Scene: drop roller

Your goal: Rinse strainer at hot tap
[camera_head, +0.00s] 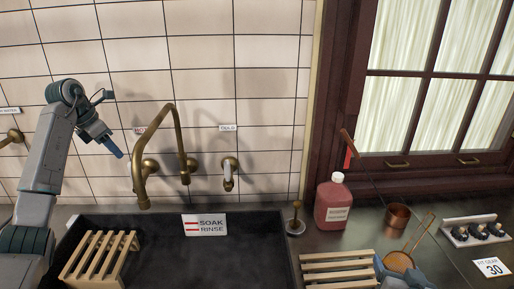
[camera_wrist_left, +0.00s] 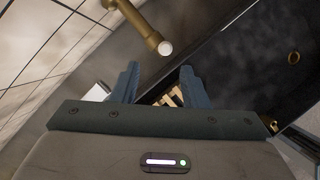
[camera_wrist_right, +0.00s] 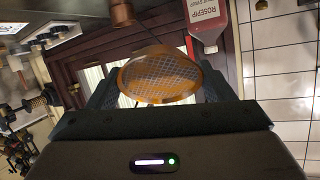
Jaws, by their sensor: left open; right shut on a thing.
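The strainer (camera_head: 398,262), with a copper-coloured rim, mesh bowl and thin handle, is low at the right in the head view. My right gripper (camera_head: 396,279) is shut on it at the counter. Its mesh bowl (camera_wrist_right: 160,78) fills the space between the fingers in the right wrist view. The brass tap (camera_head: 165,112) has a curved spout over the sink. A partly hidden red-lettered label (camera_head: 140,130) is beside its left valve (camera_head: 150,166). My left gripper (camera_head: 118,151) is open and empty, left of that valve. The left wrist view shows a brass tap part (camera_wrist_left: 138,22) beyond the fingers.
The dark sink (camera_head: 200,255) bears a SOAK/RINSE sign (camera_head: 205,225). Wooden racks stand at the sink's left (camera_head: 100,258) and right (camera_head: 338,268). A pink bottle (camera_head: 333,205), copper cup (camera_head: 397,216) and knob panel (camera_head: 476,230) stand on the right counter. The sink's middle looks clear.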

